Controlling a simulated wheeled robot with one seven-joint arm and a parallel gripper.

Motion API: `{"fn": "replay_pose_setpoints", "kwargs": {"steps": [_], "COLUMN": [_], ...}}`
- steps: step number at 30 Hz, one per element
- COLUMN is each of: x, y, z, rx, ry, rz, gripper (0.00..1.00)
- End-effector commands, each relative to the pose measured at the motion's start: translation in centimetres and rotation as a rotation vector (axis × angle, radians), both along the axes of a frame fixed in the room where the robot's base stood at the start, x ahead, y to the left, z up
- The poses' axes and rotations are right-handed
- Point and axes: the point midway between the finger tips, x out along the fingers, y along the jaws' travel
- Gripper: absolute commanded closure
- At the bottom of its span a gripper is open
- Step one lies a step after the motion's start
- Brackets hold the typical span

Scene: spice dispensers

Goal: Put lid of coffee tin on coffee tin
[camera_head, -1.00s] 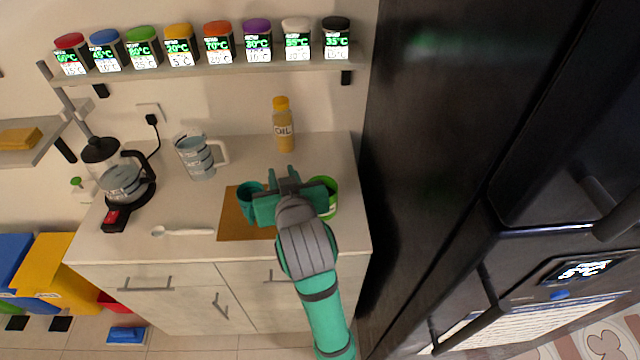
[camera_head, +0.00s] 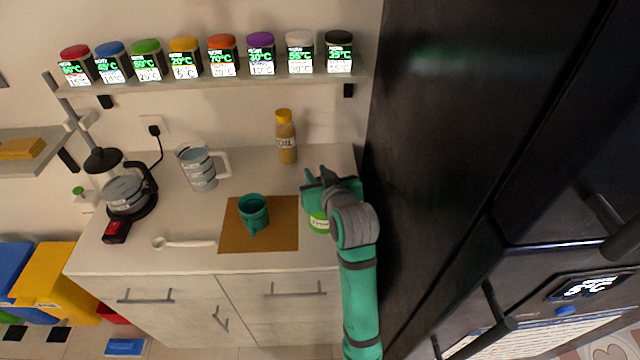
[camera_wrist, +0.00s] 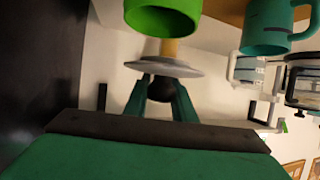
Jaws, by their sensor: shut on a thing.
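The green coffee tin (camera_head: 319,224) stands on the counter right of the brown mat, partly hidden by my gripper (camera_head: 322,182). The tin also shows at the top of the wrist view (camera_wrist: 162,16). My gripper (camera_wrist: 160,88) is shut on the dark round knob of the lid, a flat grey-white disc (camera_wrist: 185,69). The lid is held apart from the tin, with a gap between them in the wrist view. My gripper hides the lid in the head view, so I cannot tell how well the two line up.
A teal mug (camera_head: 253,212) stands on the brown mat (camera_head: 285,238) left of the tin. An oil bottle (camera_head: 286,140) stands behind. A measuring jug (camera_head: 199,168), coffee maker (camera_head: 124,190) and spoon (camera_head: 185,243) are further left. The black fridge (camera_head: 440,150) is close on the right.

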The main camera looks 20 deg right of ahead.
Motion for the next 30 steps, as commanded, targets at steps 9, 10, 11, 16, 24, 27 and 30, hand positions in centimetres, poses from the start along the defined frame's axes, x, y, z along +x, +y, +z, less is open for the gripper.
{"fn": "replay_pose_setpoints", "kwargs": {"steps": [9,10,11,16,24,27,30], "x": [0.8,0.8,0.8,0.8,0.8,0.7,0.7], "y": [-1.3,-1.3,-1.3,-1.4,-1.5,-1.5,-1.5], "z": [-2.7,-3.1,-3.5,-4.8,-4.9,-5.0,-5.0], "rx": [0.003,0.003,0.002,0.0,0.0,0.0,-0.001], "ry": [0.004,0.003,0.002,0.0,0.0,0.0,0.0], "rz": [0.0,-0.001,-0.002,-0.002,-0.003,-0.003,-0.004], "gripper": [0.98,0.98,0.98,0.98,0.98,0.69,0.58]}}
